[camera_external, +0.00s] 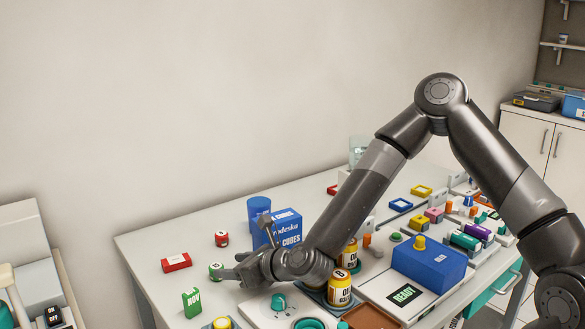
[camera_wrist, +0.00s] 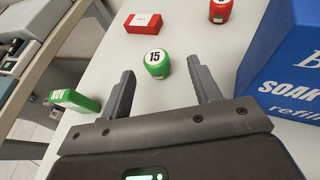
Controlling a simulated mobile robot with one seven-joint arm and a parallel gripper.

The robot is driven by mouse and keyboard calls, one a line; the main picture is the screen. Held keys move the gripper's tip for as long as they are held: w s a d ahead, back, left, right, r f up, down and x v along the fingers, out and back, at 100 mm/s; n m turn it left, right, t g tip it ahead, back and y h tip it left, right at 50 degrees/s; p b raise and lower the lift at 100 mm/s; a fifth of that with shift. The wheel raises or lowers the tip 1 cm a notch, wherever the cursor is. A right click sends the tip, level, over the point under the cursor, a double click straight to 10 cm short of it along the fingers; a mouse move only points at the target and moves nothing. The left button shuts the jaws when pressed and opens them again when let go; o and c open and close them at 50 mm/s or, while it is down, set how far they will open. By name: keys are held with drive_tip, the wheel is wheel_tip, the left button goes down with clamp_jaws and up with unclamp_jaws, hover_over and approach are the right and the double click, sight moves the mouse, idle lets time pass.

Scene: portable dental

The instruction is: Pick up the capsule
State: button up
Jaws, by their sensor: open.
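No object in view is clearly marked as the capsule. A small green drum with a white top marked 15 (camera_wrist: 156,64) stands upright on the table, and it also shows in the external view (camera_external: 215,271). My gripper (camera_wrist: 161,72) is open, with the drum ahead of and between its fingertips in the wrist view. In the external view, my gripper (camera_external: 228,273) is low over the table's left part, close to the drum. Nothing is held. Capsule-like green (camera_external: 464,241) and purple (camera_external: 480,233) cylinders lie at the right.
A blue box (camera_wrist: 288,50) stands right of my gripper. A green block (camera_wrist: 76,100) is left of it. A red block (camera_wrist: 143,23) and red drum (camera_wrist: 220,10) are beyond. An orange-labelled bottle (camera_external: 339,288) stands near my wrist. The table's (camera_external: 150,246) left end is mostly clear.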

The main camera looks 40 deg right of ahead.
sight(216, 265)
drive_tip(key=shift+s+a+f+x, duration=0.1)
drive_tip(key=shift+x, duration=0.9)
drive_tip(key=shift+s+a+f+x, duration=0.1)
drive_tip(key=shift+f+x, duration=0.05)
drive_tip(key=shift+x, duration=0.9)
drive_tip(key=shift+s+a+f+x, duration=0.1)
drive_tip(key=shift+x, duration=0.9)
drive_tip(key=shift+c, duration=0.3)
drive_tip(key=c, duration=1)
